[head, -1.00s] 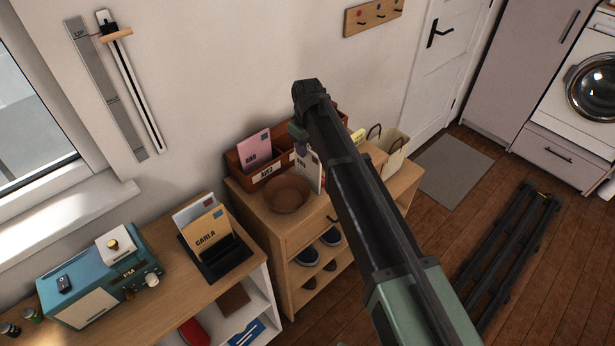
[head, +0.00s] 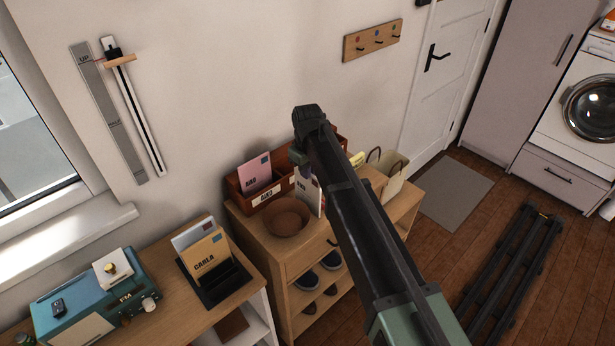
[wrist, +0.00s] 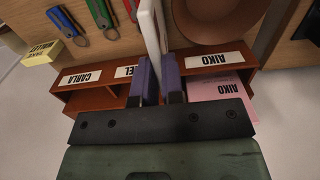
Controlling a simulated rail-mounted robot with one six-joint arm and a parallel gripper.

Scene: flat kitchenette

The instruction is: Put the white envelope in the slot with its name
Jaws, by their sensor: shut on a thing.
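My gripper (wrist: 158,85) is shut on a white envelope (wrist: 150,28), seen almost edge-on between its purple fingers in the wrist view. In the head view the envelope (head: 308,192) hangs upright beside the bowl, partly hidden by my arm; I cannot read its full name. The brown letter rack (wrist: 82,77) has name labels: CARLA (wrist: 81,78), a middle one ending in EL (wrist: 125,72), partly hidden by the envelope, and AIKO (wrist: 214,60). My gripper is over the middle part of the rack. A pink AIKO envelope (head: 254,172) stands in the AIKO slot.
A brown bowl (head: 288,216) is close beside the held envelope. A black holder (head: 222,289) on the left counter holds an orange CARLA envelope (head: 207,255) and a whitish one behind it.

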